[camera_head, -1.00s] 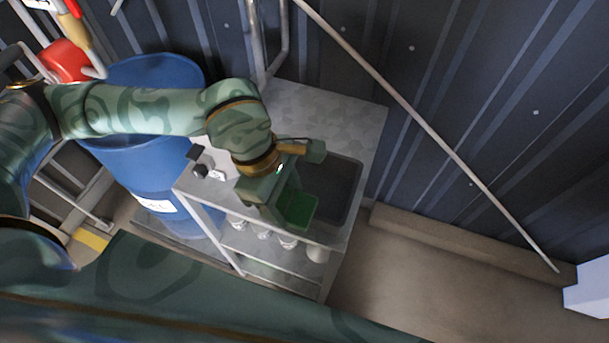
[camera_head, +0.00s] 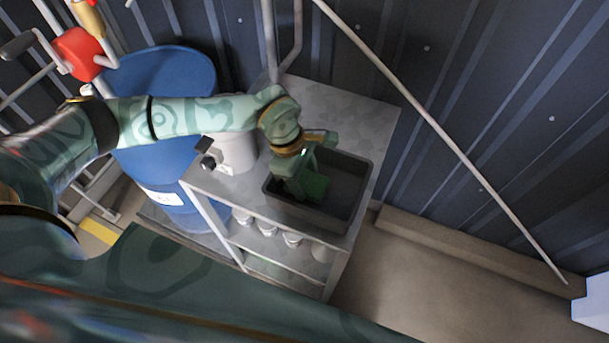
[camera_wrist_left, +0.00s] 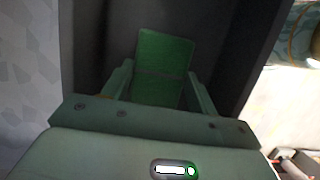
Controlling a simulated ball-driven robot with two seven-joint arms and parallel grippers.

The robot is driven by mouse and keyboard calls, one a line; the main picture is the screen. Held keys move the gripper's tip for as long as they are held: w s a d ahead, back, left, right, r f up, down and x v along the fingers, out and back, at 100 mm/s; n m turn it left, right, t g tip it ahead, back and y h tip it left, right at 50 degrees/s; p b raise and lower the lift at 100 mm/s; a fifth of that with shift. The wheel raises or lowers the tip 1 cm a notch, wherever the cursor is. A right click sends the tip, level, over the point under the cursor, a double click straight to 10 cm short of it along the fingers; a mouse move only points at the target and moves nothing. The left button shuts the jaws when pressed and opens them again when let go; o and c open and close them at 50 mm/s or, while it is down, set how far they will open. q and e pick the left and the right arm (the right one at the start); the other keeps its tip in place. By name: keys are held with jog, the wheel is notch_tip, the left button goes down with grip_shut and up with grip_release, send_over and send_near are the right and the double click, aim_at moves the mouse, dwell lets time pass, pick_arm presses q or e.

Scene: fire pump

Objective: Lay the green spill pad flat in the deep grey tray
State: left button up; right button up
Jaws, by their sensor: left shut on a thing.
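The green spill pad (camera_head: 316,187) is between the fingers of my left gripper (camera_head: 302,184), inside the outline of the deep grey tray (camera_head: 350,219). The tray sits on top of a metal cart. In the left wrist view the pad (camera_wrist_left: 164,58) stands out ahead of my left gripper's fingers (camera_wrist_left: 160,82), with the tray's dark walls on both sides. The gripper is shut on the pad's near part. I cannot tell whether the pad touches the tray floor. My right gripper is not in view.
The metal cart (camera_head: 345,104) stands against a dark corrugated wall. A grey-white container (camera_head: 236,152) is on the cart left of the tray. A blue drum (camera_head: 160,160) stands left of the cart. Several white items are on the shelf below. Open floor (camera_head: 400,280) lies to the right.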

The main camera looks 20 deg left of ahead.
pick_arm(q)
jog(key=o, duration=0.9)
jog(key=shift+o, duration=0.2)
jog(key=v, duration=1.2)
jog(key=shift+p, duration=0.45)
